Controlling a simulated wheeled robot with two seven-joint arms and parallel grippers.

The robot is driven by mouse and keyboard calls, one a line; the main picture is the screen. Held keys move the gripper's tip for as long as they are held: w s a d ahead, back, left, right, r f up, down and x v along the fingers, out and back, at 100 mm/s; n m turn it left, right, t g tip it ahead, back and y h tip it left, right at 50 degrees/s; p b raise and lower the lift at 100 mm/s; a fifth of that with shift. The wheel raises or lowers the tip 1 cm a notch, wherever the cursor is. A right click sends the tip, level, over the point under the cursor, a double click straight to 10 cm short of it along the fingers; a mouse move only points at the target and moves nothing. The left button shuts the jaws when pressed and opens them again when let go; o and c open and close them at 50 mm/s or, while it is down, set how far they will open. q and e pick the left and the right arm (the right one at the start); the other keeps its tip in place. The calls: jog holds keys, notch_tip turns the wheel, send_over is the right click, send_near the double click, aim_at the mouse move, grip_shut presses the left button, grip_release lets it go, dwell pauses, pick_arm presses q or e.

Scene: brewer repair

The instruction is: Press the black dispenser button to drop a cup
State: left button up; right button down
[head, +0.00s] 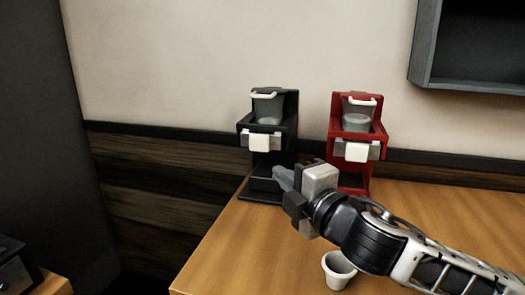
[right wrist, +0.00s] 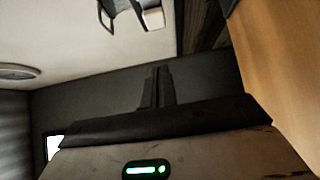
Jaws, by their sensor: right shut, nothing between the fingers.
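The black dispenser (head: 246,128) stands upright at the back left of the wooden table, with a grey container in its top. A white block, which looks like its button (head: 265,142), is on its front. My right gripper (head: 281,178) is in front of the black dispenser's lower part, below the white block in the picture. Its fingers are shut and empty; they also show in the right wrist view (right wrist: 155,86). I cannot tell whether they touch the dispenser. A white cup (head: 338,271) stands on the table near my right arm. My left gripper is not in view.
A red dispenser (head: 336,128) of the same shape stands to the right, partly behind my right arm. The wooden table (head: 225,250) is clear at front left. A dark wall shelf (head: 425,55) hangs at upper right. A dark object (head: 12,265) is at lower left.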

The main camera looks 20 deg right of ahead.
jog(key=p, duration=0.1)
send_near(255, 144)
jog(key=w+a, duration=0.2)
jog(key=a, duration=0.1)
jog(key=w, duration=0.1)
jog(key=w+d, duration=0.1)
jog(key=w, duration=0.1)
jog(key=shift+d+p, duration=0.1)
jog(key=shift+p, duration=0.3)
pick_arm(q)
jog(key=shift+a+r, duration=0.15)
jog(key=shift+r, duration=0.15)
pick_arm(e)
jog(key=shift+w+d+f, duration=0.1)
jog(key=shift+w+d, duration=0.15)
jog(key=shift+w, duration=0.15)
jog(key=shift+d, duration=0.1)
